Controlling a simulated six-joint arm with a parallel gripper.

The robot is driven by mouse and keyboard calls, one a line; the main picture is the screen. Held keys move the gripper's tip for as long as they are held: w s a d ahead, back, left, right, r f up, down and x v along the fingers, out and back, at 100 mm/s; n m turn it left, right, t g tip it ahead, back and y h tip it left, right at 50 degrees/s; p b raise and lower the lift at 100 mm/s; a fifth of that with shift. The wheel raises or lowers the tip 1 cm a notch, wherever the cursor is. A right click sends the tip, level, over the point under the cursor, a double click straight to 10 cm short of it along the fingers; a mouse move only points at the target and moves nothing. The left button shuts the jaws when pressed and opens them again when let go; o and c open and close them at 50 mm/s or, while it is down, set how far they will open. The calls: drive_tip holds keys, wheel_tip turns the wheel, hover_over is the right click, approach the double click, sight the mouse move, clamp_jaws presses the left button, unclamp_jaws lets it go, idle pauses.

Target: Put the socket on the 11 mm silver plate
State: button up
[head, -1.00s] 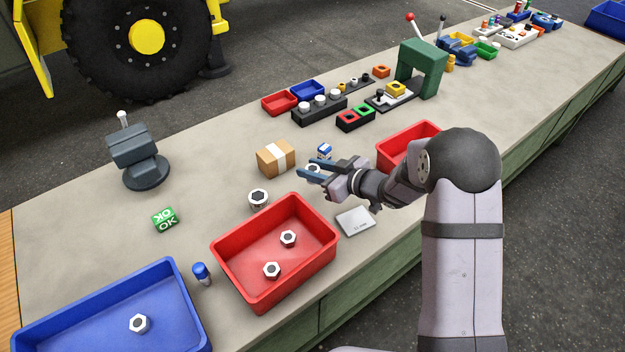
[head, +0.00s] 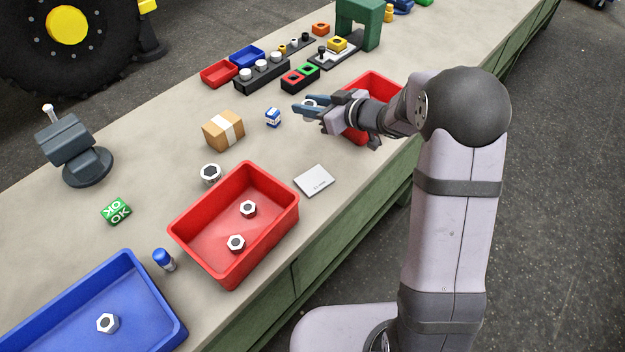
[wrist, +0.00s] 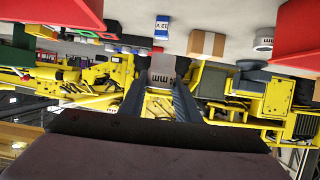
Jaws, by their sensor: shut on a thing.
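My gripper (head: 308,106) is shut on a silver socket (wrist: 162,70), which shows between the two fingertips in the wrist view with "mm" lettering on its side. In the head view the fingers largely hide it. The silver plate (head: 314,181) lies flat on the bench, right of the front red bin, bare, with small lettering that I cannot read fully. In that picture my gripper is above the plate, apart from it. A second socket (head: 210,174) stands on the bench left of the plate; it also shows in the wrist view (wrist: 264,41).
A red bin (head: 183,237) with two hex nuts stands left of the plate. Another red bin (head: 372,82) is behind my gripper. A cardboard box (head: 222,131) and a small blue-white box (head: 273,118) stand to the left. Bare bench surrounds the plate.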

drive_tip(key=s+d+b, duration=0.1)
drive_tip(key=s+d, duration=0.2)
drive_tip(key=d, duration=0.2)
drive_tip(key=n+g+y, duration=0.2)
drive_tip(key=n+g, duration=0.1)
hover_over(314, 179)
drive_tip(key=f, duration=0.1)
drive_tip(key=shift+f, duration=5.1)
drive_tip(key=shift+f+b, duration=0.2)
drive_tip(key=shift+b, duration=0.1)
drive_tip(key=o, duration=1.1)
drive_tip(key=shift+r, duration=0.1)
